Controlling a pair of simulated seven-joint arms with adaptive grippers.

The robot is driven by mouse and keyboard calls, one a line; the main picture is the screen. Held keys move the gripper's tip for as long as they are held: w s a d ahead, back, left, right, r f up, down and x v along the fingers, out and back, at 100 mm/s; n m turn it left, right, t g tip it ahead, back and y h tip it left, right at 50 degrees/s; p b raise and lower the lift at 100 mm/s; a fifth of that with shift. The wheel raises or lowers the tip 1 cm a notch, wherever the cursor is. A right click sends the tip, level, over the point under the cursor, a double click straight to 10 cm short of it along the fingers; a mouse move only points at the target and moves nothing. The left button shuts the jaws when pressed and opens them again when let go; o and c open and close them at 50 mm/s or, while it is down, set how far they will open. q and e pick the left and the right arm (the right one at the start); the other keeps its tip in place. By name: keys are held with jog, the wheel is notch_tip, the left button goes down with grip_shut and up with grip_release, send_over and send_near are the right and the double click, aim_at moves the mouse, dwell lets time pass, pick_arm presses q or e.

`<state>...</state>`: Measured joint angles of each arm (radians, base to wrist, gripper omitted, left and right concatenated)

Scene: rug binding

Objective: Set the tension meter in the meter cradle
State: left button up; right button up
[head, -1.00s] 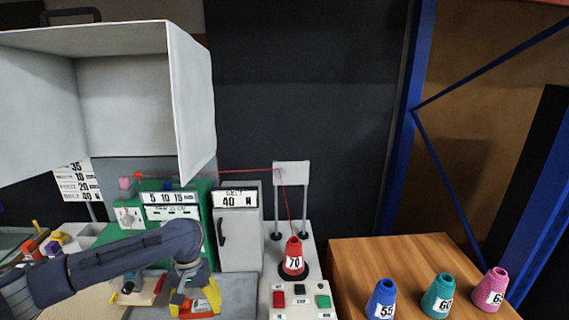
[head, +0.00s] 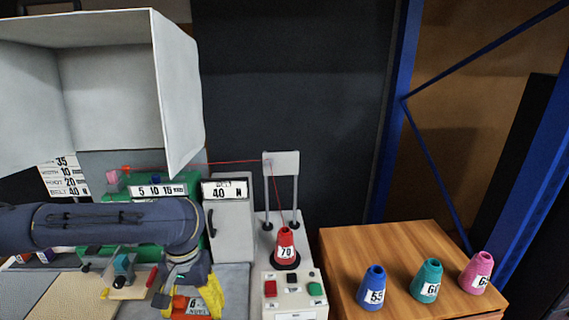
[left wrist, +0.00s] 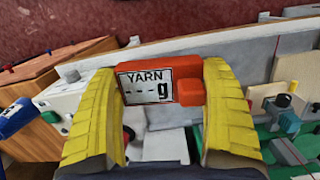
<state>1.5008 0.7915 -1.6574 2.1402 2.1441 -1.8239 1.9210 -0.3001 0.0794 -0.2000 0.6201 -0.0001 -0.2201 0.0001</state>
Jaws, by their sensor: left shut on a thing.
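The tension meter is a red block with a display reading "YARN" and "---g" (left wrist: 146,87) in the left wrist view. In the head view its red body (head: 180,304) shows low between yellow fingers. My left gripper (head: 195,305) is shut on it, one ribbed yellow finger at each side. It holds the meter over the grey worktop, in front of the grey cabinet. A red knob or stub (left wrist: 194,93) sticks out at the meter's right end. I cannot make out the meter cradle for certain in either view. My right gripper is not in view.
A white panel (head: 296,290) with coloured buttons carries a red cone (head: 286,247) marked 70. A red yarn runs up from it through a stand (head: 281,163). A wooden table (head: 390,240) at right holds blue, teal and pink cones. A green machine (head: 160,188) stands behind my left arm.

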aim_at(197, 319)
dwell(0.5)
pick_arm(q)
jog(key=f, duration=0.1)
jog(key=s+f, duration=0.1)
jog(key=f, duration=0.1)
jog(key=shift+d+f+n, duration=0.1)
jog(key=shift+d+n, duration=0.1)
jog(key=shift+n, duration=0.1)
jog(key=w+a+f, duration=0.3)
jog(key=w+a, duration=0.2)
jog(key=w, duration=0.2)
jog(key=w+a+f, duration=0.4)
jog(key=w+a, duration=0.2)
jog(key=shift+w+d+f, duration=0.1)
jog(key=shift+d+f, duration=0.05)
jog(key=shift+f, duration=2.25)
jog(key=shift+d+f, duration=0.15)
jog(key=shift+f, duration=2.2)
jog(key=shift+f, duration=0.15)
jog(key=o, duration=1.3)
